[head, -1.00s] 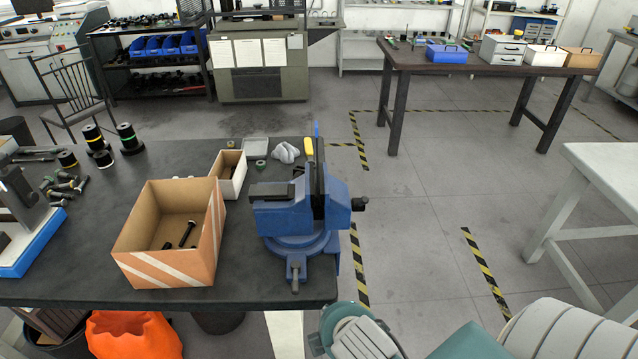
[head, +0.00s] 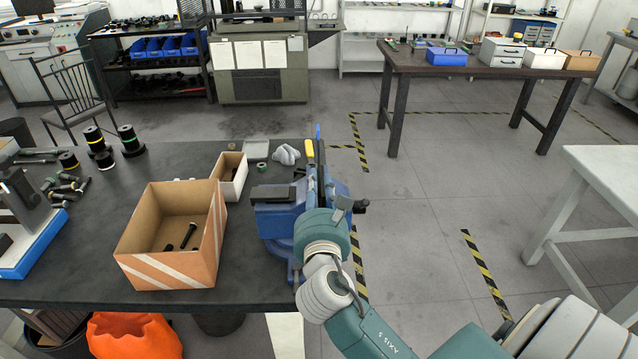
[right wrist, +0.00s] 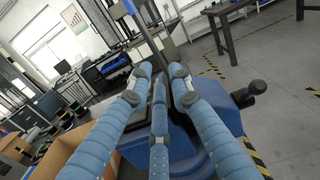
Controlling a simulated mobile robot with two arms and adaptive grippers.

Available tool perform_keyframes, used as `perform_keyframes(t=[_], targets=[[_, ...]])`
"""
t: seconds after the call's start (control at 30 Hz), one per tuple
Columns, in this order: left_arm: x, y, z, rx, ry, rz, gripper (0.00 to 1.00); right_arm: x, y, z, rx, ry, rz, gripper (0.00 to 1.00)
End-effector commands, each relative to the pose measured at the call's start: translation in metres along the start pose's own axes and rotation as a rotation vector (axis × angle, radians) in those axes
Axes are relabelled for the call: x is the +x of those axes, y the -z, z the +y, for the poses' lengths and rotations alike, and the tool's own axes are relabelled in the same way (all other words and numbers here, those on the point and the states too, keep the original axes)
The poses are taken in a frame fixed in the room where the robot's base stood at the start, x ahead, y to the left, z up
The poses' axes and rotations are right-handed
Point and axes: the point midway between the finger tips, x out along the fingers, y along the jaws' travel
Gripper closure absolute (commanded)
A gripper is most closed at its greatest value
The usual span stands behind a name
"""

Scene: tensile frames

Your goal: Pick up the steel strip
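A narrow, dark upright strip (head: 319,157), which looks like the steel strip, stands in the blue vise (head: 275,219) at the bench's right edge. In the right wrist view the strip (right wrist: 148,32) rises tilted just beyond my fingertips. My left gripper is out of view.
An open cardboard box (head: 136,246) with dark bolts stands left of the vise. A smaller box (head: 240,177) lies behind it. A yellow-handled item (head: 309,149) is beside the strip. The floor to the right is clear up to a white table (head: 606,165).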

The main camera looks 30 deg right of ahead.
Motion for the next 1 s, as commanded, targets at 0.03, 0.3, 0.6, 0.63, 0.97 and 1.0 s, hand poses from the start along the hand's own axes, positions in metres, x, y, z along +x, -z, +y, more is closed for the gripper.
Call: perform_keyframes(t=[0.03,0.3,0.6,0.63,0.97,1.0], targets=[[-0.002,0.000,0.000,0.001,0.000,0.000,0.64,0.008,-0.001,0.000,0.001,0.000,0.000,0.80],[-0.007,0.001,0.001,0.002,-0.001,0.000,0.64,0.031,-0.001,0.000,0.004,0.001,0.003,0.80],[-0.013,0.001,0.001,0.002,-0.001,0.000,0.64,0.069,0.001,0.000,0.005,0.000,0.003,0.80],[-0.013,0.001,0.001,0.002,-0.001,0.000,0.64,0.070,0.001,0.000,0.005,0.000,0.004,0.80],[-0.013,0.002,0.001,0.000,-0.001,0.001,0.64,0.071,0.002,0.000,0.006,0.000,0.004,1.00],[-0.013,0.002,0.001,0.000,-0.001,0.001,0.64,0.071,0.002,0.000,0.006,0.000,0.004,1.00]])
